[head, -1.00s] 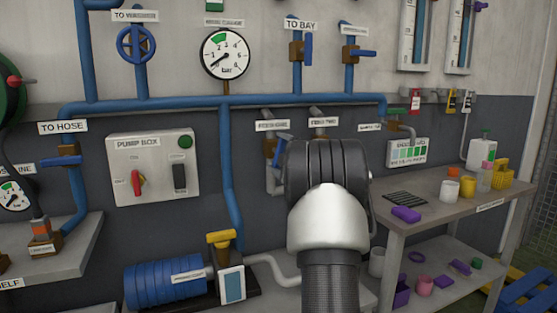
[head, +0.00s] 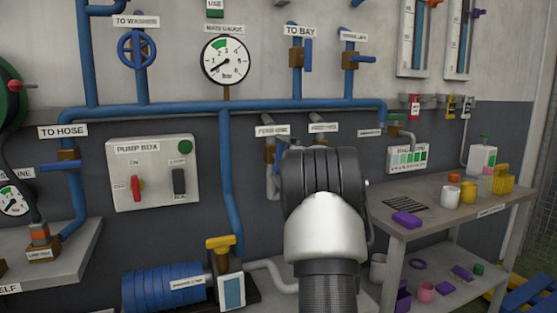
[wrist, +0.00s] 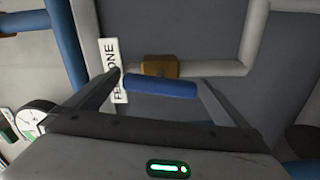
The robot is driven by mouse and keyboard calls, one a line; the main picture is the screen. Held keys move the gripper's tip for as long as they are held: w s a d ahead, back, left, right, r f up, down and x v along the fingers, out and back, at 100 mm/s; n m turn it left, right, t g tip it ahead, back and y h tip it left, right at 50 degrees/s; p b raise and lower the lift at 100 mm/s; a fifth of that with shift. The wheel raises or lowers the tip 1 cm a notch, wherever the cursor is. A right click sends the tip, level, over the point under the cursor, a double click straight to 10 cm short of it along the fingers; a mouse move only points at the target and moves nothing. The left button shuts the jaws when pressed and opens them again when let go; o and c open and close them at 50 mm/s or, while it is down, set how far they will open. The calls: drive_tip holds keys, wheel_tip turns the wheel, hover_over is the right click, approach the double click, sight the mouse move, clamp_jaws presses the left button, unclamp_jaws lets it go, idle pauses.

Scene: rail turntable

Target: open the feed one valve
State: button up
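The feed one valve has a brown body (wrist: 160,67) and a blue lever handle (wrist: 160,87) in the wrist view, beside its white label (wrist: 112,65). The handle lies lengthwise across the gap between my gripper's fingers (wrist: 160,78), one finger near each end. The gripper is open; I cannot tell whether either finger touches the handle. In the head view the feed one label (head: 272,131) hangs on the wall, with the valve's blue handle (head: 278,156) below it, partly hidden by my arm.
A pump box (head: 153,173) is to the left. A blue pump (head: 165,288) sits below. A bench (head: 470,213) with small items stands at the right.

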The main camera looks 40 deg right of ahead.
drive_tip(key=p+v, duration=0.1)
drive_tip(key=v, duration=1.6)
drive_tip(key=shift+s, duration=0.25)
